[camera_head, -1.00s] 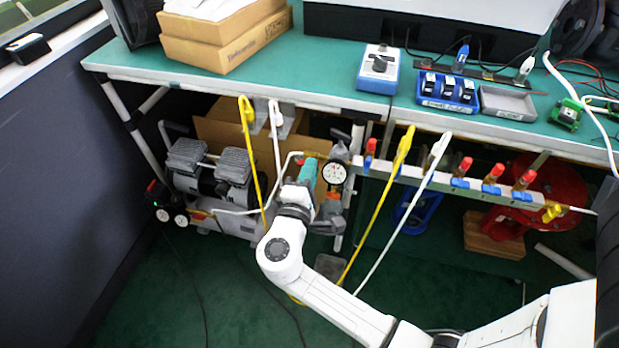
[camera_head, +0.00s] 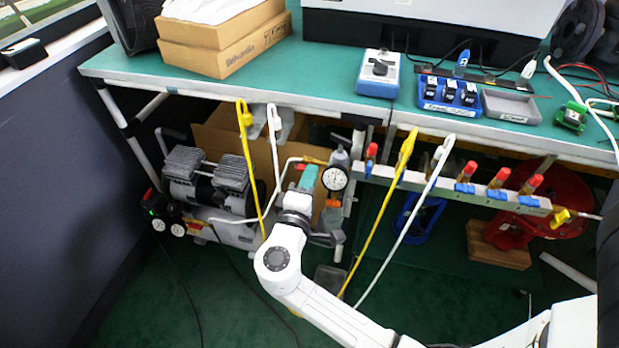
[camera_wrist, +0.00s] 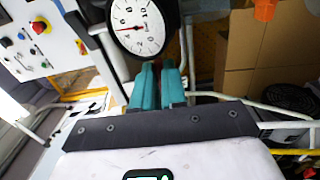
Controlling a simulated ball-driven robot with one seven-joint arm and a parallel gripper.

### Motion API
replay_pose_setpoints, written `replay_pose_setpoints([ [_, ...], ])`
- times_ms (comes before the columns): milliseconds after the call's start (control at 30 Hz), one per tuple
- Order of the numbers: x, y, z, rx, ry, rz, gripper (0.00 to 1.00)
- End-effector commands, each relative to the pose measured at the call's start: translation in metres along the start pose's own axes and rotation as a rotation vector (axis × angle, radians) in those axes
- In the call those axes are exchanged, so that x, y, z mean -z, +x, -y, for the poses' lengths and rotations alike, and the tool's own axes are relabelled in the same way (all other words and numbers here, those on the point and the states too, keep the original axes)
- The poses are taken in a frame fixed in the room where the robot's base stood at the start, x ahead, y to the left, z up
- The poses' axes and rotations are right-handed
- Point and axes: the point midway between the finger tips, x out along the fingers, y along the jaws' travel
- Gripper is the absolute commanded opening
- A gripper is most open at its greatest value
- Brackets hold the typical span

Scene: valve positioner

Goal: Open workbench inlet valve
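The inlet valve's yellow part (camera_head: 314,160) shows beside the round pressure gauge (camera_head: 334,178), on the pipework under the bench front. My gripper (camera_head: 306,172), with teal fingers, points up at this spot just left of the gauge. In the wrist view, the two teal fingers (camera_wrist: 158,70) lie close together, with a narrow dark gap between them. Their tips are just below the white gauge face (camera_wrist: 139,27). I cannot see whether anything is between the tips. The valve handle is not clearly visible in the wrist view.
A manifold rail (camera_head: 450,186) with several red-and-blue valves runs right of the gauge. Yellow and white hooked rods hang from the green bench (camera_head: 320,73). A compressor (camera_head: 205,185) stands left of my arm. A cardboard box (camera_head: 235,140) is behind.

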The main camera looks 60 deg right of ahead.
Motion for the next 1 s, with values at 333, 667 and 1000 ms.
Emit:
replay_pose_setpoints([
  [333,0.0,0.0,0.001,0.0,-0.002,0.0,0.36],
  [667,0.001,-0.016,-0.001,0.0,-0.002,-0.004,0.36],
  [1000,0.001,-0.08,0.0,0.001,-0.003,-0.005,0.36],
])
